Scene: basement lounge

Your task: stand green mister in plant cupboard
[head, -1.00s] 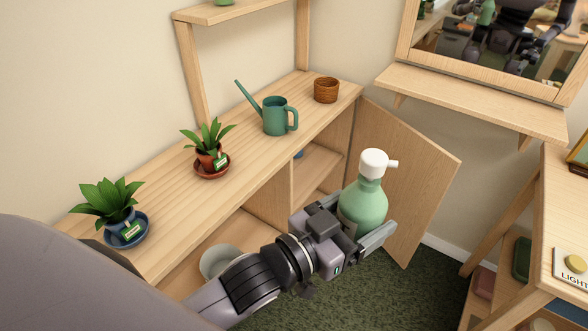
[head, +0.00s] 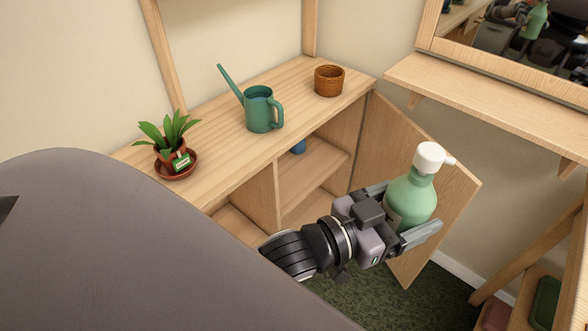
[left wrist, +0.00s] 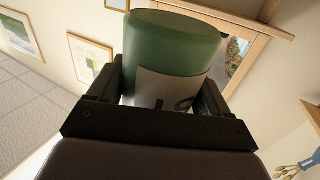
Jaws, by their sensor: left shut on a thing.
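The green mister (head: 411,200) has a white spray head and stands roughly upright in my left gripper (head: 407,218). The gripper is shut around its body. In the left wrist view the mister (left wrist: 172,45) shows its green base and a pale label between the fingers (left wrist: 166,90). The plant cupboard (head: 275,192) is behind and left of the gripper, with its door (head: 440,195) swung open behind the mister. Its shelf (head: 308,165) shows, with a small blue thing (head: 299,146) at the back. My right gripper is not in view.
On the cupboard top stand a potted plant (head: 170,140), a green watering can (head: 262,110) and a brown pot (head: 329,81). A wall shelf (head: 490,100) is at right, below a mirror (head: 515,40). My large grey arm link hides the lower left.

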